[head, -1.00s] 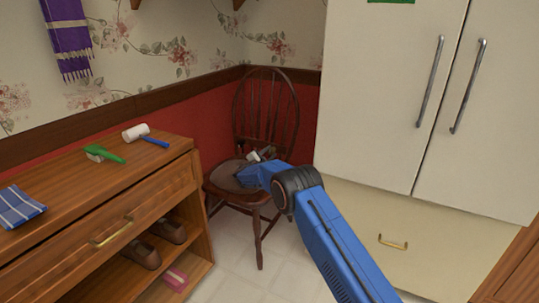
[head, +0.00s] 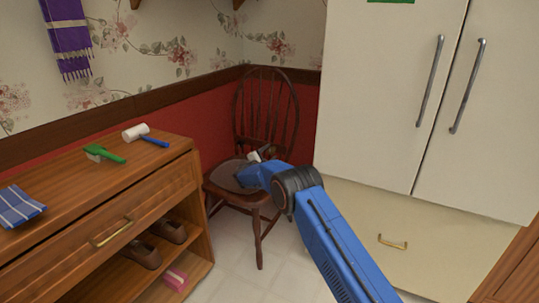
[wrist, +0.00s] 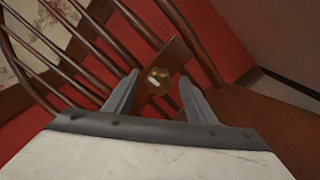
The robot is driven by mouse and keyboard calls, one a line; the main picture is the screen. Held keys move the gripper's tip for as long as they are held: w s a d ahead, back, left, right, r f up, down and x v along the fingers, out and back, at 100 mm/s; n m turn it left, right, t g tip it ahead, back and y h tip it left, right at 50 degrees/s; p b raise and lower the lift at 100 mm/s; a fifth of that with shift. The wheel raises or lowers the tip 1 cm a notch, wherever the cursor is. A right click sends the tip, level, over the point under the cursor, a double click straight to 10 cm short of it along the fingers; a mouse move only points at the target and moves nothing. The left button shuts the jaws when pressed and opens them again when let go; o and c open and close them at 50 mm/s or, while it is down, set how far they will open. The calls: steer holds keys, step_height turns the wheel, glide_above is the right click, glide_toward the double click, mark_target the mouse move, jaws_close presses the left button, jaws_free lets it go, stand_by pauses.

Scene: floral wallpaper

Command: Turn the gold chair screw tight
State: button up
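The brown wooden chair (head: 296,118) stands in the corner by the red wall panel; its spindles also show in the wrist view (wrist: 74,52). The gold screw (wrist: 158,77) sits on a brown wooden part of the chair, with a pale slot across its head. My gripper (wrist: 159,78) is open, with one grey finger on each side of the screw in the picture. Gaps show between both fingers and the screw. In the head view my gripper (head: 257,153) is small and partly hidden by my blue arm, and the screw cannot be made out.
A wooden dresser (head: 92,230) at left holds a white-headed mallet (head: 136,132), a green-handled brush (head: 104,154) and a blue cloth (head: 18,207). Shoes (head: 143,253) and a pink box (head: 175,278) are on its shelves. A white cabinet (head: 390,90) stands right of the chair.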

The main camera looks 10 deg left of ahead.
steer(key=shift+s+a, duration=0.25)
steer(key=shift+s, duration=0.15)
steer(key=v, duration=1.6)
steer(key=shift+s, duration=0.25)
